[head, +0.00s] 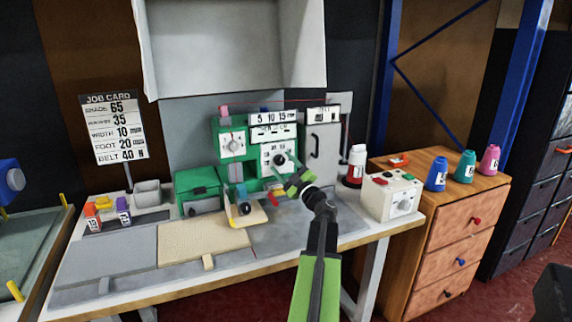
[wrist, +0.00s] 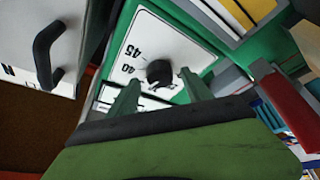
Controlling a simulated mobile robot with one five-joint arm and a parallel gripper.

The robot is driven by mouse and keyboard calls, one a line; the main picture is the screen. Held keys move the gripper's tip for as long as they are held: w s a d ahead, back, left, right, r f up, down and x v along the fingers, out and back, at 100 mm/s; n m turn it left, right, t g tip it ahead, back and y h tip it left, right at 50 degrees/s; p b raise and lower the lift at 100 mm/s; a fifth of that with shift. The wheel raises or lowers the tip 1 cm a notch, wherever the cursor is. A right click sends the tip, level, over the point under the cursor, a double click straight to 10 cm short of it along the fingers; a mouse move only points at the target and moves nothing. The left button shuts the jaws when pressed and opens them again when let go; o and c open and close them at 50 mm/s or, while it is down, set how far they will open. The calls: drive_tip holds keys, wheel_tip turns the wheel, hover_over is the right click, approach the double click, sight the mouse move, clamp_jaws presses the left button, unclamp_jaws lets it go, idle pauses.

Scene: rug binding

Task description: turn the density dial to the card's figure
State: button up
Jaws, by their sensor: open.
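A white dial plate (head: 268,150) sits on the green machine's front. In the wrist view the plate (wrist: 145,42) shows the figures 40 and 45 beside a black knob (wrist: 159,72). My gripper (head: 287,172) is at this plate; in the wrist view its two fingers (wrist: 160,80) are open, one on each side of the knob. I cannot tell whether they touch it. The knob's pointer is not clear. The job card (head: 113,127) stands at the left, with figures 65, 35, 10, 20 and 40; the label beside 35 is blurred.
Another dial (head: 232,144) is at the machine's upper left. A grey door with a black handle (head: 315,143) is right of the plate; the handle (wrist: 48,50) is close in the wrist view. A white box (head: 392,197) and cone (head: 356,163) stand at right. The bench front is mostly clear.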

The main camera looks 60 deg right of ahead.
drive_tip(key=b+v, duration=0.5)
drive_tip(key=v, duration=1.2)
drive_tip(key=shift+s+a, duration=0.15)
